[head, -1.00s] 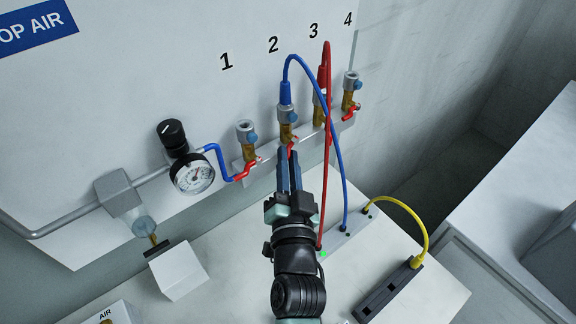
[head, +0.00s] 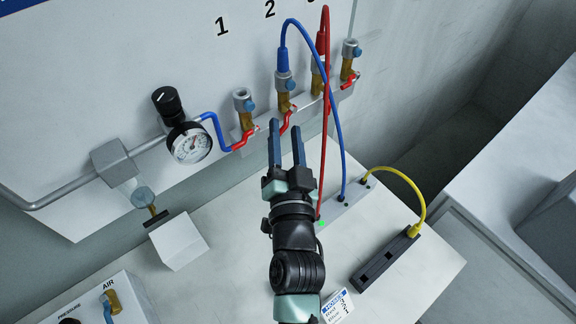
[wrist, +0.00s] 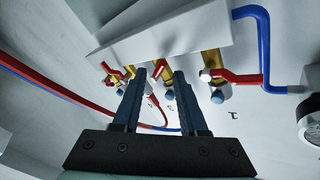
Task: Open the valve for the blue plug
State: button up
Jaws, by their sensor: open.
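The blue plug (head: 283,62) with its blue hose sits upright in the outlet under number 2 on the wall manifold. Below it is a brass valve (head: 284,102) with a red handle (head: 287,122). The handle slants down to the left in the head view, partly behind my fingers. My gripper (head: 286,132) is open and empty, its two blue fingers pointing at this valve with the handle seen between the tips. In the wrist view my fingertips (wrist: 160,76) frame the red handle (wrist: 157,68). Whether they touch it I cannot tell.
Outlet 1 (head: 243,105) with its red handle (head: 245,138) is close on the left. A red plug's hose (head: 324,130) hangs close on the right, by outlet 3. A pressure gauge (head: 189,143) is left. A yellow hose (head: 408,190) reaches a black strip (head: 385,264).

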jog(key=s+b, duration=0.2)
jog(key=s, duration=0.9)
jog(key=shift+s+d+f, duration=0.2)
jog(key=shift+s+f, duration=0.05)
jog(key=shift+f, duration=0.1)
